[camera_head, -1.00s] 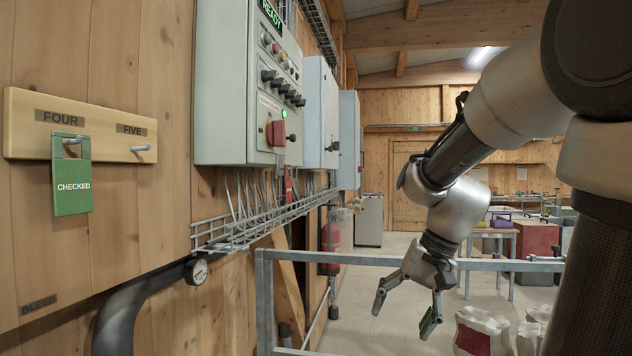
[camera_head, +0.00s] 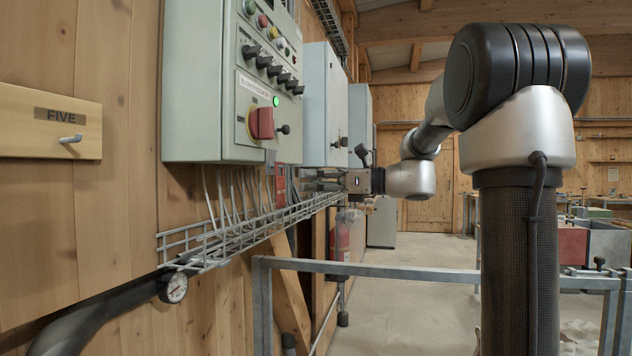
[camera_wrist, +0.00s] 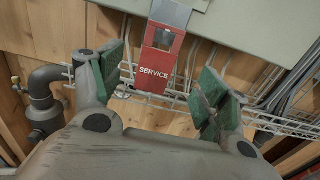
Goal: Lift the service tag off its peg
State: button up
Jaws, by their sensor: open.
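The red service tag (camera_wrist: 152,75), lettered SERVICE, hangs at the lower edge of the grey control cabinet in the wrist view. A dark opening with a grey piece shows in its upper part; I cannot clearly make out the peg. In the head view the tag (camera_head: 280,184) is a small red strip under the cabinet. My gripper (camera_wrist: 162,78) is open, with one green-padded finger on each side of the tag and gaps to both. In the head view my gripper (camera_head: 318,180) points left toward the wall, beside the tag.
The grey control cabinet (camera_head: 215,85) with a red rotary switch (camera_head: 262,123) is above the tag. A wire cable tray (camera_head: 240,238) with cables runs below and behind it. A dark pipe (camera_wrist: 45,105) is at left in the wrist view. A metal rail (camera_head: 400,272) crosses in front.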

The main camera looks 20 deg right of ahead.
aim_at(281, 180)
jog(key=x, duration=0.7)
jog(key=shift+a, duration=0.1)
jog(key=shift+c, duration=0.2)
jog(key=c, duration=1)
